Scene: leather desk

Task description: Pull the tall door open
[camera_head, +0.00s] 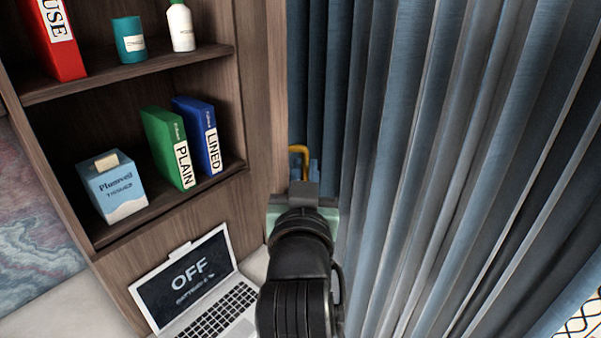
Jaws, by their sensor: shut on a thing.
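A gold, bent handle (299,150) shows just beyond the tip of my arm, in front of the blue curtain. A tall, narrow wooden panel (266,100) stands just left of the handle, at the right side of the shelves; it appears to be the tall door, but I cannot clearly see where the handle joins it. My gripper (305,170) is shut on the handle. My wrist and the gripper body hide the lower part of the handle and the panel's lower edge. How far the door stands open cannot be told.
Blue curtains (430,150) hang close along the right of my arm. An open laptop (185,275) reading OFF lies at lower left. Wooden shelves (140,70) hold a tissue box (115,190), green binder (165,145), blue binder (197,135), red binder, teal container and white bottle.

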